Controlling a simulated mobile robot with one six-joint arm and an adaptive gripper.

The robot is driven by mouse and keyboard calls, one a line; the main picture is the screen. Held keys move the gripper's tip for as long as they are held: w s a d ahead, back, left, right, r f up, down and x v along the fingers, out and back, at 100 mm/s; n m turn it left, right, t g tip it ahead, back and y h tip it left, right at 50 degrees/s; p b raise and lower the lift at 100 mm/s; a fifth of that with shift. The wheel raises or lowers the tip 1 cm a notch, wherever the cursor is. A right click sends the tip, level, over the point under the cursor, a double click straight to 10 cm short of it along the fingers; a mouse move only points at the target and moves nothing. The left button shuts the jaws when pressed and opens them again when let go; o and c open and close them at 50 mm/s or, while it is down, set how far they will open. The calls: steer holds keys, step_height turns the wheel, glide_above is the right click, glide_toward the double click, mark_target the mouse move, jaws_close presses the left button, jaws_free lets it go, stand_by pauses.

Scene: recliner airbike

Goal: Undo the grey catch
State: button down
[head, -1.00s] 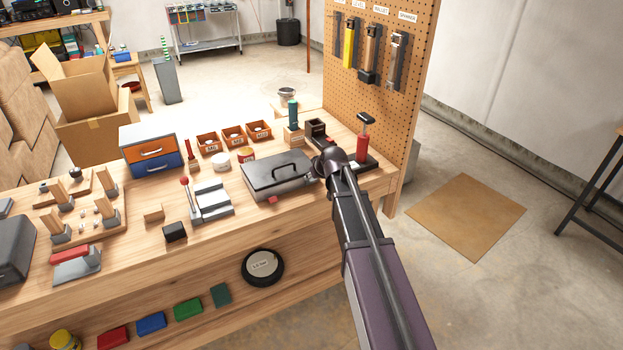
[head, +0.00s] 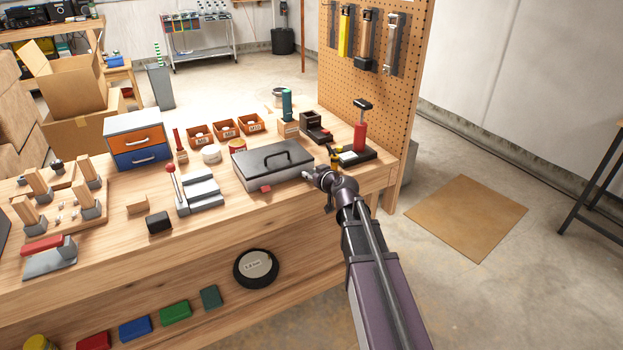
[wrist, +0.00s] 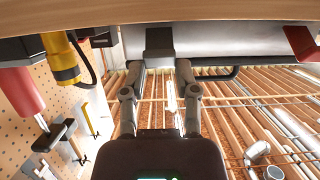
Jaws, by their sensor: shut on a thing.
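The grey case (head: 262,172) with a dark lid and black handle lies on the workbench. The grey catch (wrist: 159,40) shows in the wrist view as a dark block on the case's front. My gripper (wrist: 159,66) has one finger on either side of it and is shut on it. In the head view my gripper (head: 318,179) is at the case's front right corner and hides the catch there. The case's other catch, a red one (head: 266,188), sits further left on the front; it also shows in the wrist view (wrist: 302,42). The lid is down.
Right of the case stand a red-handled tool (head: 360,135) and a small yellow and black item (head: 337,158), close to my gripper. The pegboard (head: 375,85) rises at the bench's right end. A lever fixture (head: 195,190) stands left of the case. The floor in front is open.

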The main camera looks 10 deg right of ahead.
steer(key=shift+f, duration=0.1)
stand_by(0.5)
steer(key=shift+c, duration=1.8)
jaws_free()
steer(key=shift+r+p, duration=0.2)
steer(key=shift+p, duration=0.1)
